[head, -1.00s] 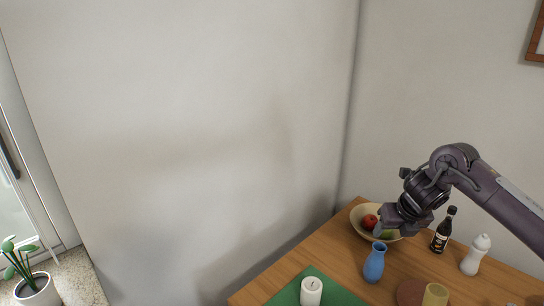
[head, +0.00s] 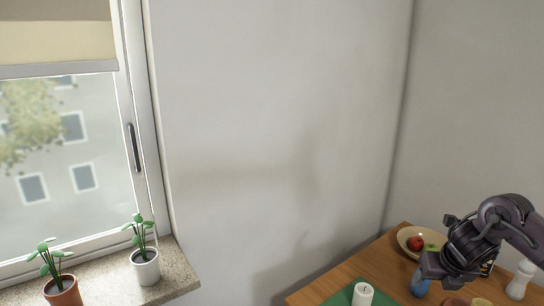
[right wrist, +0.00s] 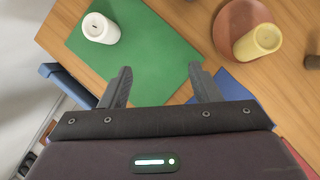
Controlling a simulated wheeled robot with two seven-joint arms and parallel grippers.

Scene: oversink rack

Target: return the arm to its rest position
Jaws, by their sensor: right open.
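My right arm comes in from the right in the head view, with its gripper (head: 440,268) over the wooden table (head: 325,287). It covers part of the blue vase (head: 419,282) and stands in front of the fruit bowl's near side. In the right wrist view my right gripper (right wrist: 160,70) is open, with nothing between its two fingers. Below it are a green mat (right wrist: 150,45) and bare wood. My left gripper is not in view.
A white candle (head: 362,294) stands on the green mat. A bowl (head: 404,240) holds fruit. A dark bottle (head: 489,267) is partly hidden by my arm, near a white bottle (head: 521,278). Potted plants (head: 146,265) line the windowsill.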

